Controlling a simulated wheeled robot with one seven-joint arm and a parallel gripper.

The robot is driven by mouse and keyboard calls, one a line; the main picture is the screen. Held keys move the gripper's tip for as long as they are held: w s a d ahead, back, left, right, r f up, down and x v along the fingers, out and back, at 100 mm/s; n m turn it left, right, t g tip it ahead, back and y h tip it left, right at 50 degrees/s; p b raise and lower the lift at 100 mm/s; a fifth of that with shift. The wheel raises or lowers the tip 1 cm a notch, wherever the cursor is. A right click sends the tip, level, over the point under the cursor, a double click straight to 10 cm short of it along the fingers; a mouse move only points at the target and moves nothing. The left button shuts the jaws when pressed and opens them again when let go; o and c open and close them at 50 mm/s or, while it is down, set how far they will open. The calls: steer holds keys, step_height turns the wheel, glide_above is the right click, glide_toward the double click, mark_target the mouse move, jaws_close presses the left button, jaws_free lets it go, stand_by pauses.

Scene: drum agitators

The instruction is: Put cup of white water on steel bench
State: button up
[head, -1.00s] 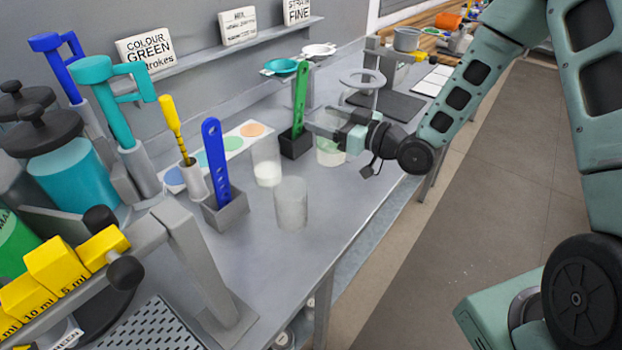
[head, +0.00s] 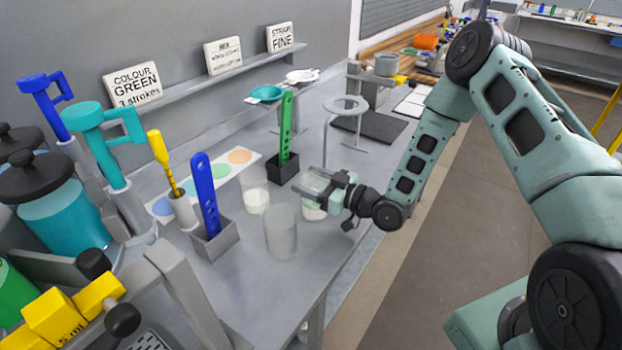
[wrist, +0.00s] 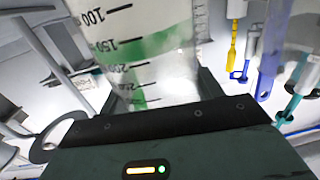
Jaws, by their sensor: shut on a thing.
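My gripper (head: 316,184) is shut on a clear cup (head: 313,208) with pale white liquid low in it, at the bench's front edge. In the wrist view the cup (wrist: 150,55) shows dark volume marks and green bands and is tilted in the picture. I cannot tell whether its base touches the bench. The steel bench (head: 245,275) is grey and runs under the tools. A second clear cup with white contents (head: 256,198) stands on it to the left of my gripper. A frosted, empty-looking cup (head: 281,235) stands nearer.
A blue strip in a grey holder (head: 214,240) and a green strip in a dark holder (head: 283,168) stand left and behind. A ring stand (head: 345,105) is behind my gripper. Bare bench lies around the frosted cup.

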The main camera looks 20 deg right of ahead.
steer(key=shift+f, duration=0.15)
steer(key=o, duration=1.6)
steer(key=shift+s+d+b, duration=0.25)
steer(key=shift+d+b, duration=0.05)
steer(key=b+v, duration=0.4)
steer(key=v, duration=0.7)
steer(key=shift+s+d, duration=0.1)
steer(key=shift+s, duration=0.05)
